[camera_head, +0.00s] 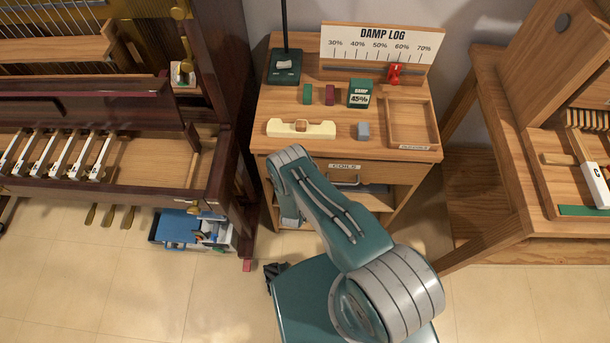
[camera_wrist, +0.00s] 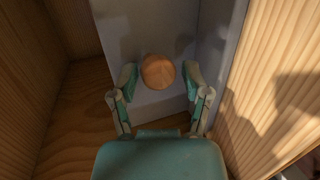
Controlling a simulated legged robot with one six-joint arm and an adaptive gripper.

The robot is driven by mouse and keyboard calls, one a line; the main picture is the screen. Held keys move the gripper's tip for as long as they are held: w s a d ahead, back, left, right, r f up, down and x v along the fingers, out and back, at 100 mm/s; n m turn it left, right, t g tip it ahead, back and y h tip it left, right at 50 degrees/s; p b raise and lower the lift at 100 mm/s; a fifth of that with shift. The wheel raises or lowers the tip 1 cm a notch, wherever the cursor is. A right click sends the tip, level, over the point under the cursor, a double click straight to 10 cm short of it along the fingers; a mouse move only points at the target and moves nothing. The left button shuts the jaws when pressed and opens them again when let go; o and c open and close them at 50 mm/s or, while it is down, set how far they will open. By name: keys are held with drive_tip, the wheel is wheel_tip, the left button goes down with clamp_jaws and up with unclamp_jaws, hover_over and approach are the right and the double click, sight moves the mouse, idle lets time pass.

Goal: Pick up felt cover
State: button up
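In the wrist view a round wooden knob (camera_wrist: 158,71) sits in front of a grey surface (camera_wrist: 150,25) between wooden walls. I cannot tell whether this grey piece is the felt cover. My gripper (camera_wrist: 160,76) has its two teal fingers apart, one on each side of the knob. In the head view my gripper is hidden behind my arm, near the front of the wooden cabinet (camera_head: 265,150). No felt cover is clearly identifiable there.
The cabinet top holds a damp log board (camera_head: 375,47), small blocks, a cream holder (camera_head: 300,130) and an empty tray (camera_head: 408,120). A piano action (camera_head: 60,155) stands left, with a blue-lidded bin (camera_head: 180,228) below. A wooden bench (camera_head: 485,210) stands right. In the wrist view wooden walls are close on both sides.

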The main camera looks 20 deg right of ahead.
clamp_jaws()
